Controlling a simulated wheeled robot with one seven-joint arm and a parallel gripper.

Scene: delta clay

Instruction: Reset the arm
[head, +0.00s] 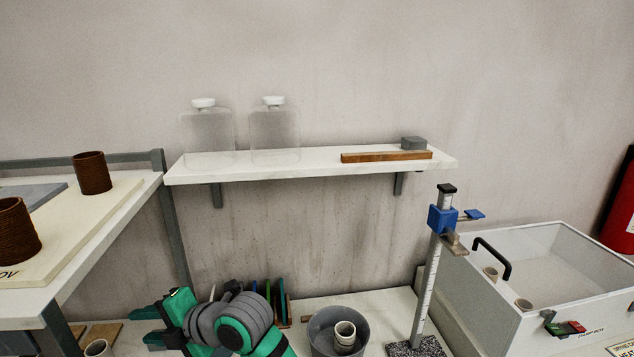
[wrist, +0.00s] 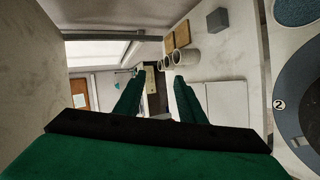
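My arm (head: 240,322), green and grey, is folded low at the bottom middle of the head view. My gripper (head: 140,325) points to the left there, in front of the wall and below the shelf. In the wrist view my gripper (wrist: 156,80) shows two green fingers with a clear gap and nothing between them. It is open and empty. The lower part of my arm is cut off by the frame edge.
A wall shelf (head: 310,169) holds two clear bottles and a wooden bar. A left bench (head: 85,262) carries brown cylinders. Near my arm are a grey bucket (head: 322,345), a height gauge (head: 428,290) and a white box (head: 490,318).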

